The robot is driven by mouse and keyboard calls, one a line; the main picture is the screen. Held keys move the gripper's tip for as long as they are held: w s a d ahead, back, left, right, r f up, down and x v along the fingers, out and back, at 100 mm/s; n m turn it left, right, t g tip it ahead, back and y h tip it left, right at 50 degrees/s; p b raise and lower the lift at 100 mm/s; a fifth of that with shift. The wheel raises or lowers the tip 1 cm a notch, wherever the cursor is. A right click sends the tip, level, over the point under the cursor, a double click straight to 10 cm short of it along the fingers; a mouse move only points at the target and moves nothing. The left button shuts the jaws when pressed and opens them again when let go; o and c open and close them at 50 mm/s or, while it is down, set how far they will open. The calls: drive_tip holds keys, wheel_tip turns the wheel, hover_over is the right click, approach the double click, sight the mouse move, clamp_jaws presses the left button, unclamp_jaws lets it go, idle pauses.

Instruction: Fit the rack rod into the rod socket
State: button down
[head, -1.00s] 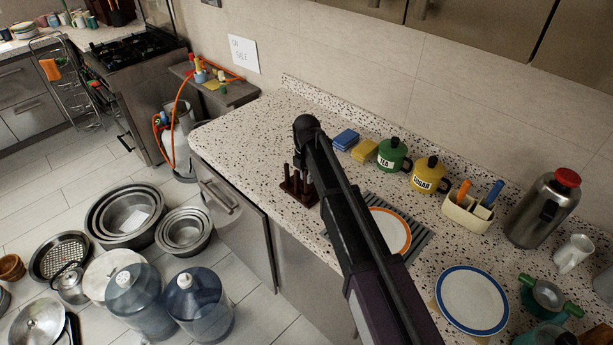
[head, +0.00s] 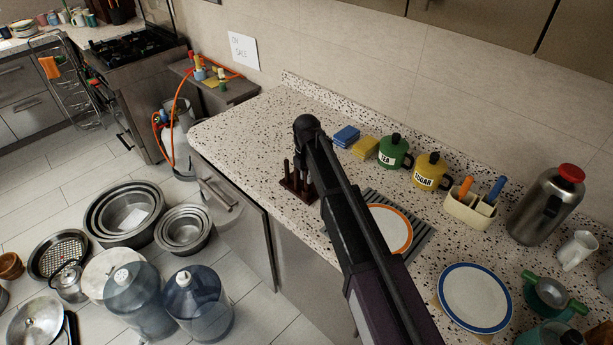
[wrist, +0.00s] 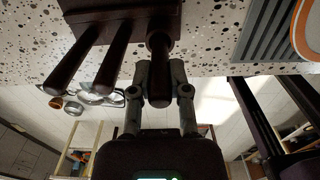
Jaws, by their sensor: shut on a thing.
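The dark brown rack (head: 291,187) stands on the speckled counter, partly hidden behind my arm in the head view. In the wrist view its base (wrist: 115,12) is at the top, with two fixed rods (wrist: 112,62) standing out from it on the left. My gripper (wrist: 159,88) is shut on the rack rod (wrist: 158,82), which runs between its two fingers beside the other rods. The held rod's far end meets a wider collar at the base, likely the rod socket (wrist: 159,40). I cannot tell how deep it sits.
Blue sponges (head: 346,136), a yellow sponge (head: 365,147), a green tea canister (head: 393,152) and a yellow sugar canister (head: 430,171) stand behind my arm. An orange-rimmed plate (head: 404,222) lies on a grey ribbed mat (head: 424,235) to the right. The counter left of the rack is clear.

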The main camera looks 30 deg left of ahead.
drive_tip(key=shift+f+b, duration=0.75)
drive_tip(key=shift+f, duration=0.05)
drive_tip(key=c, duration=0.5)
unclamp_jaws()
drive_tip(key=shift+r, duration=0.25)
